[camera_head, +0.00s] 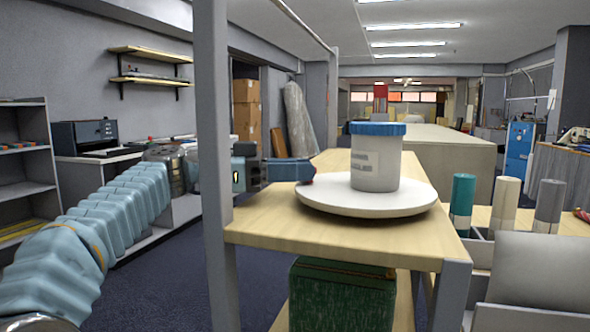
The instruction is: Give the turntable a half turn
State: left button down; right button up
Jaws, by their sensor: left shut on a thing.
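The turntable (330,202) is a round white disc on the light wooden top of a stand. A pale tub (375,170) with a blue lid stands upright on it. A small dark red knob (306,181) shows at the turntable's left edge. My left gripper (303,172) reaches in from the left, behind the grey post, and is shut on the knob. Its fingertips partly hide the knob. My right gripper is not in view.
A grey upright post (213,150) stands in front of my left arm. Teal, cream and grey cylinders (462,200) stand to the right of the turntable. A green box (340,297) sits below the wooden top. A long table (450,152) lies behind.

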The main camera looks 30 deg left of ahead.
pick_arm(q)
jog(key=b, duration=0.1)
jog(key=s+t+y+b, duration=0.1)
jog(key=shift+d+f+n+b, duration=0.2)
jog(key=shift+f+n+b, duration=0.15)
jog(key=shift+n+b, duration=0.05)
jog(key=shift+s+d+r+n+t+y+b, duration=0.1)
jog(key=shift+s+r+n+t+y+b, duration=0.15)
jog(key=shift+n+t+b, duration=0.2)
jog(key=shift+r, duration=0.1)
jog(key=c, duration=1)
grip_release()
jog(key=shift+o, duration=0.2)
jog(key=shift+s+a, duration=0.25)
jog(key=shift+a, duration=0.1)
jog(key=b+v, duration=0.1)
jog(key=v, duration=1.2)
